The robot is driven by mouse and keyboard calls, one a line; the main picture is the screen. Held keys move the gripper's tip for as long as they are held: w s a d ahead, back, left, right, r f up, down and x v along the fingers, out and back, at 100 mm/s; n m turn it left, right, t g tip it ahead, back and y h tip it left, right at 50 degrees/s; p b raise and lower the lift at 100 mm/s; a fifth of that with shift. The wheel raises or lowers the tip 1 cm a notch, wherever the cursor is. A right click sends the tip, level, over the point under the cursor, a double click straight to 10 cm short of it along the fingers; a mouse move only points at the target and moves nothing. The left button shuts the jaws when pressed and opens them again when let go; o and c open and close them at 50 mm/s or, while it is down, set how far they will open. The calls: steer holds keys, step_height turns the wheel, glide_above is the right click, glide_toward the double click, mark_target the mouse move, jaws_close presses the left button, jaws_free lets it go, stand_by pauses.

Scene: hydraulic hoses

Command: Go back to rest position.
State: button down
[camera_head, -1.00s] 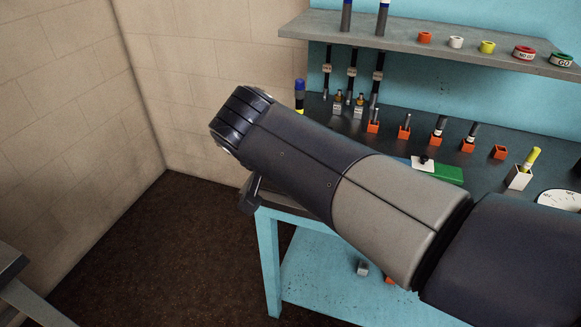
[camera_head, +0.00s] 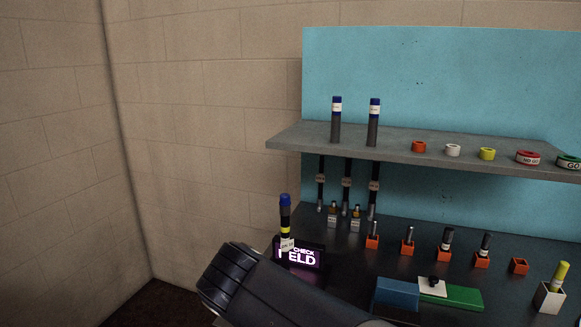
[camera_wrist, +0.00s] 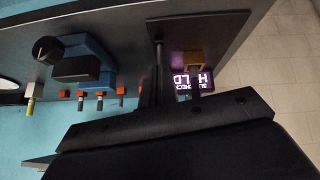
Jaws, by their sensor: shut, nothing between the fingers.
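My gripper (camera_wrist: 157,48) shows in the wrist view as dark fingers, shut and empty, pointing over the dark bench top. It is outside the head view, where only part of my arm shows at the bottom, in front of the bench. A blue-capped hose (camera_head: 285,215) with a yellow band and white label stands upright at the bench's left end, in front of or against a lit sign (camera_head: 305,256). The sign also shows upside down in the wrist view (camera_wrist: 188,80), to the right of my fingers and apart from them.
The bench (camera_head: 345,258) carries several orange holders, a blue block (camera_head: 397,293), a green block (camera_head: 463,297) and a white holder (camera_head: 549,298) with a yellow-topped piece. A grey shelf (camera_head: 400,147) above holds two blue-capped hoses and several rings. Plain wall (camera_head: 190,150) lies left.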

steer(key=w+r+g+p, duration=0.1)
steer(key=w+g+p, duration=0.1)
steer(key=p, duration=0.1)
steer(key=w+d+r+g+y+p, duration=0.1)
steer(key=w+g+p, duration=0.1)
steer(key=p, duration=0.2)
steer(key=w+d+r+g+p, duration=0.1)
steer(key=w+g+p, duration=0.1)
steer(key=w+p, duration=0.1)
steer(key=shift+w+d+r+y+p, duration=0.1)
steer(key=shift+d+r+y+p, duration=0.15)
steer(key=shift+p, duration=0.5)
step_height(320, 180, up, 6)
steer(key=w+g+y+p, duration=0.1)
steer(key=w+p, duration=0.1)
steer(key=shift+w+d+f+g, duration=0.2)
steer(key=shift+w+d+g, duration=0.05)
steer(key=shift+d+g, duration=0.05)
steer(key=shift+f, duration=0.15)
